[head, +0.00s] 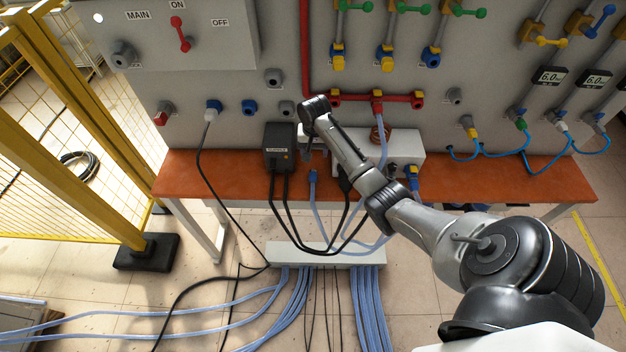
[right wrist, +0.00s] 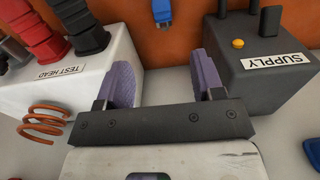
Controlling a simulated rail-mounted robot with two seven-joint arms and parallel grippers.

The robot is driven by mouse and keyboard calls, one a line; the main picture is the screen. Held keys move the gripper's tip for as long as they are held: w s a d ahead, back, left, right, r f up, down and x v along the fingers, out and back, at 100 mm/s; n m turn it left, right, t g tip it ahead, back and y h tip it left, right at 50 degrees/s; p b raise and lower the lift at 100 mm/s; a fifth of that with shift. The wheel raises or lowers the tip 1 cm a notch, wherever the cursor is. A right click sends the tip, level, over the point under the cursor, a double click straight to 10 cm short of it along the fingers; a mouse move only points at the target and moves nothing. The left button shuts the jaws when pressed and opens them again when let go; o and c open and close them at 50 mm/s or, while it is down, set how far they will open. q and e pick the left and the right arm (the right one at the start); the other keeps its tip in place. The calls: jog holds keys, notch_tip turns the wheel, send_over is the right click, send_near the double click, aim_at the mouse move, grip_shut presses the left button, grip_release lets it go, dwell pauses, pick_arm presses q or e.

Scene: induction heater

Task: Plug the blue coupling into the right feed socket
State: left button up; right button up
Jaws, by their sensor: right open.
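A blue coupling (head: 313,177) on a light blue hose lies at the front edge of the orange bench. In the right wrist view the blue coupling (right wrist: 162,12) shows at the top, beyond the fingertips. My right gripper (right wrist: 160,85) is open and empty, with purple pads apart. In the head view my right gripper (head: 308,145) is small and partly hidden by its wrist, between the two boxes. My left gripper is not in view.
A dark SUPPLY box (head: 279,147) stands left of the gripper, and a white TEST HEAD box (right wrist: 75,75) stands on its other side with a copper coil (right wrist: 45,122). Black cables hang over the bench (head: 210,178). A yellow fence (head: 75,130) is at left.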

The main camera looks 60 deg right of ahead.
jog(key=shift+f, duration=0.1)
jog(key=b, duration=0.2)
send_over(313, 175)
notch_tip(313, 175, down, 7)
jog(key=shift+s+d+f, duration=0.1)
jog(key=shift+f, duration=0.6)
jog(key=shift+f, duration=0.15)
notch_tip(313, 175, down, 4)
jog(key=shift+f+b, duration=0.1)
jog(key=shift+b, duration=0.4)
jog(key=shift+f, duration=0.35)
